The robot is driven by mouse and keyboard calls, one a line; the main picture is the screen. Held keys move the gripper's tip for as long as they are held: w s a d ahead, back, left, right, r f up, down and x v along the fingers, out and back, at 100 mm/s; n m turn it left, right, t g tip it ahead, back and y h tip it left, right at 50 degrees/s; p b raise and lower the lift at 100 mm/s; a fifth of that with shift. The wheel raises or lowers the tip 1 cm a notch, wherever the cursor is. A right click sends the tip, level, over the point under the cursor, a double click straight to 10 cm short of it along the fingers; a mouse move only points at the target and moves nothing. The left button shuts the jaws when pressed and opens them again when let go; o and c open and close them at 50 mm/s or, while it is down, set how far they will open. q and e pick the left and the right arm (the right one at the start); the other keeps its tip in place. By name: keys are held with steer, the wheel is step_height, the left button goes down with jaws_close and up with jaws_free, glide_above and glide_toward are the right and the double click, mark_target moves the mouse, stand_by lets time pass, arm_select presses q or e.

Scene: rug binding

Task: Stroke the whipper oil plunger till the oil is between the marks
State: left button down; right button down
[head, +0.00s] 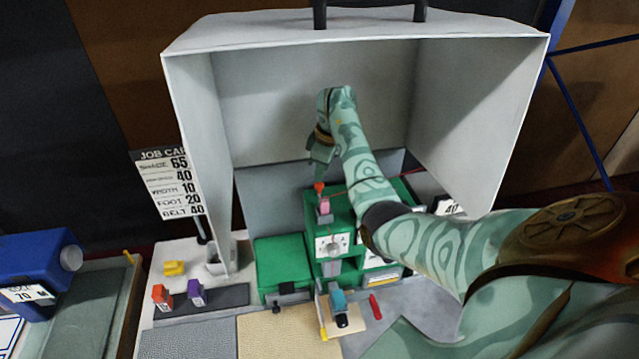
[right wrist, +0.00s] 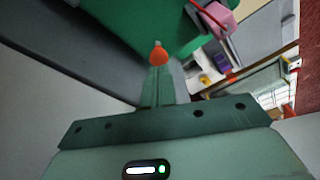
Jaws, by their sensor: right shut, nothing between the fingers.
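The whipper machine is a green block (head: 283,262) with a taller green part under a grey hood. A small orange-red knob (head: 319,187), which looks like the oil plunger, stands on top of the taller part. My right gripper (head: 315,172) is shut and empty, pointing down just above the knob. In the right wrist view the orange knob (right wrist: 158,55) is at the tips of my shut fingers (right wrist: 158,75); I cannot tell whether they touch. The oil level and its marks cannot be made out. My left gripper is not in view.
The grey hood (head: 190,130) walls in the machine at left, back and right. A pink block (head: 324,205) sits just in front of the knob. A job card (head: 172,185) stands at left. Orange (head: 162,296) and purple (head: 196,292) blocks sit on a dark strip at front left.

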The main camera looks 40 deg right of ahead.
mark_target(320, 184)
steer(key=shift+f, duration=0.25)
steer(key=shift+f+b, duration=0.95)
steer(key=shift+b, duration=0.05)
step_height(320, 184, up, 6)
steer(key=p, duration=0.5)
steer(key=shift+r, duration=0.1)
stand_by(0.4)
